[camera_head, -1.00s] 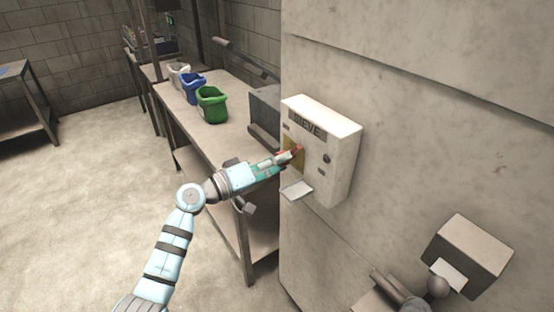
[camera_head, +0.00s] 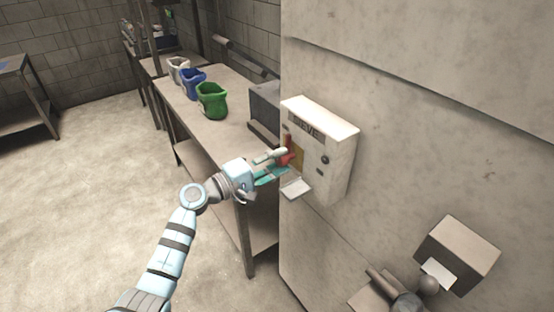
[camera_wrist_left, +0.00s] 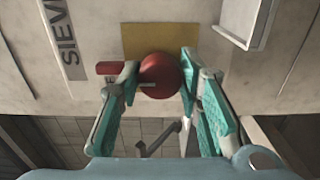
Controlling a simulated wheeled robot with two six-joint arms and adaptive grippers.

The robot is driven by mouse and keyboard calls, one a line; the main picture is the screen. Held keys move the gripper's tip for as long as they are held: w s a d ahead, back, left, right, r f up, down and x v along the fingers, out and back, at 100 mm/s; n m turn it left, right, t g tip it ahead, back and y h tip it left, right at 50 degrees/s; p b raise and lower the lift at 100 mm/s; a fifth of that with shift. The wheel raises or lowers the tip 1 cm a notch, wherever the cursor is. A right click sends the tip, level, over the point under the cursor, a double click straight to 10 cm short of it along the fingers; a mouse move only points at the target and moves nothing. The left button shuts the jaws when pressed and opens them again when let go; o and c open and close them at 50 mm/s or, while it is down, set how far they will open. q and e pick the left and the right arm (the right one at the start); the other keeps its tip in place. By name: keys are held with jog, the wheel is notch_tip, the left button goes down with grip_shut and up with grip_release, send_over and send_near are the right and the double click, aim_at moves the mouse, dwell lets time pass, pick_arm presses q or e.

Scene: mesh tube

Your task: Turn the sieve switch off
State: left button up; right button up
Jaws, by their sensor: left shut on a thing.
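The sieve control box (camera_head: 335,155) is a white box on the wall with a "SIEVE" label. Its red switch knob (camera_head: 287,159) sits in front of a yellow plate (camera_head: 298,153). In the left wrist view the round red knob (camera_wrist_left: 160,76) lies between the two teal-padded fingers of my left gripper (camera_wrist_left: 160,88), in front of the yellow plate (camera_wrist_left: 150,38). My left gripper (camera_head: 284,162) is shut on the knob in the head view. The fingers hide part of the knob's sides. My right gripper is not in view.
A small open flap (camera_head: 296,189) hangs below the yellow plate. A grey box (camera_head: 457,255) juts from the wall at lower right. Floor at left is clear.

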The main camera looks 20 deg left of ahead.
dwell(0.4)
pick_arm(q)
jog(key=o, duration=1.2)
jog(key=shift+a, duration=0.1)
jog(key=shift+s, duration=0.1)
jog(key=v, duration=1.2)
